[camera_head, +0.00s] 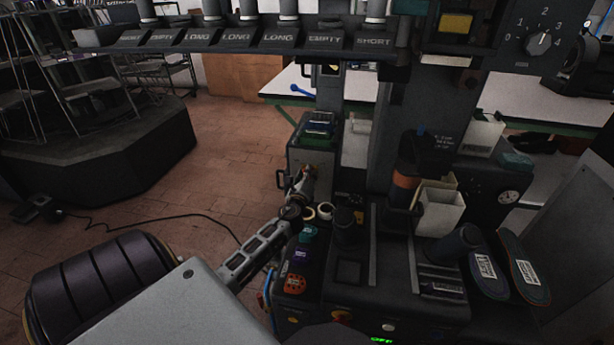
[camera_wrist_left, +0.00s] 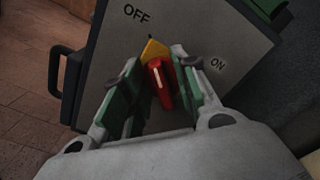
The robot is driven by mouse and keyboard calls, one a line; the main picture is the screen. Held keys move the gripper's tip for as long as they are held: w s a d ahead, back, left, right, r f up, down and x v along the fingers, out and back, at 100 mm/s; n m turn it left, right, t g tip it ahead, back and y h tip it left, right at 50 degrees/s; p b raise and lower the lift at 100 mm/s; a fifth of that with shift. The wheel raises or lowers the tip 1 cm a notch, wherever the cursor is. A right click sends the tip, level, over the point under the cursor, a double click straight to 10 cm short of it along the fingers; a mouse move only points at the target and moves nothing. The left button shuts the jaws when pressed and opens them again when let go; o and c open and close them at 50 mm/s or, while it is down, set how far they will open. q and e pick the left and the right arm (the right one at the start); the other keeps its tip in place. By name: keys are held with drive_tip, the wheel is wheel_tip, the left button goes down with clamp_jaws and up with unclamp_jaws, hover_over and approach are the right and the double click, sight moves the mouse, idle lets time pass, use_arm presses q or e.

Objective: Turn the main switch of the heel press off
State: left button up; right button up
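The main switch (camera_wrist_left: 160,82) shows in the left wrist view as a red handle on a yellow base, on a grey panel (camera_wrist_left: 190,28). The panel carries an OFF label (camera_wrist_left: 137,13) at upper left and an ON label (camera_wrist_left: 217,63) at right. The yellow tip points up, toward the OFF side. My left gripper (camera_wrist_left: 158,92) has its green-padded fingers on both sides of the red handle. The fingers are apart; whether they touch the handle is unclear. In the head view my left gripper (camera_head: 304,184) is at the front of the grey box (camera_head: 325,160) and largely hides the switch. My right gripper is not in view.
The press base (camera_head: 395,300) stands right of my left arm, with a green OFF display (camera_head: 383,340) at its front. Two insoles (camera_head: 505,270) lie at right. A labelled rack (camera_head: 240,40) spans the top. A handle (camera_wrist_left: 58,75) sticks out beside the switch panel.

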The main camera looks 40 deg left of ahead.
use_arm(q)
drive_tip(key=shift+s, duration=0.1)
idle(0.3)
drive_tip(key=v, duration=1.1)
drive_tip(key=shift+s+d, duration=0.2)
drive_tip(key=shift+s, duration=0.15)
drive_tip(key=shift+r, duration=0.1)
drive_tip(key=shift+s, duration=0.1)
idle(0.7)
